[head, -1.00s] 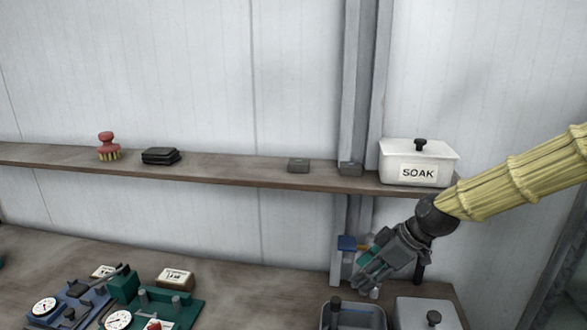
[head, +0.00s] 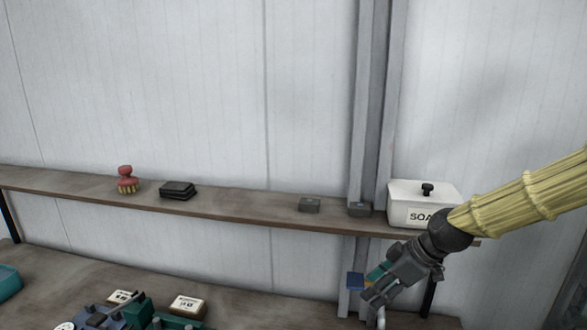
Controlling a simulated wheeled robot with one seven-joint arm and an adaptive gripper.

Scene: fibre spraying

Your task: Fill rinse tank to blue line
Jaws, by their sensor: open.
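My gripper (head: 374,289) is at the lower right, angled down and left, in front of the wall post. Its jaws are open, and I see nothing held between them. I cannot tell whether the fingers touch either one. The rinse tank and its blue line cannot be made out in the current head view; the area below my gripper is cut off by the bottom edge.
Gauged fixtures (head: 105,315) sit on the bench (head: 60,266), lower left.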

